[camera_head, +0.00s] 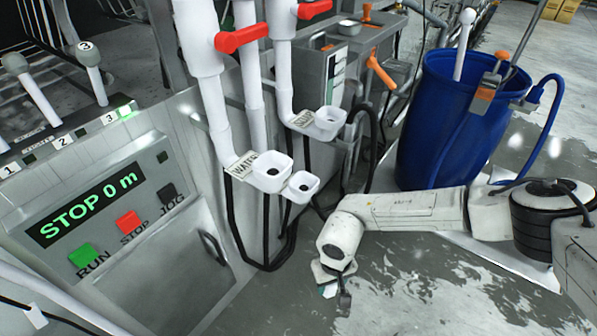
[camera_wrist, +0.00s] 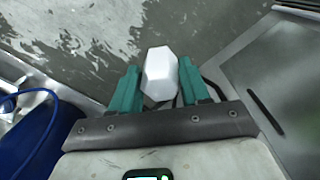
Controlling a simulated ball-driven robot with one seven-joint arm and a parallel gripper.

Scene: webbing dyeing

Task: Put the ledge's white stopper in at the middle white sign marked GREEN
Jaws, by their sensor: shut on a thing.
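My gripper (camera_wrist: 158,90) is shut on a white faceted stopper (camera_wrist: 160,72), held between its two green fingers in the wrist view. In the head view my gripper (camera_head: 334,290) hangs low over the wet floor, right of the grey cabinet; the stopper is too small to make out there. No sign marked GREEN can be read. The signs I see are a WATER sign (camera_head: 243,165) and another small sign (camera_head: 303,118), whose lettering is hard to read. The ledge cannot be made out.
A blue barrel (camera_head: 440,130) stands behind my arm. The grey control cabinet (camera_head: 190,270), its display reading STOP 0 m, fills the left. Floor around my gripper is open.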

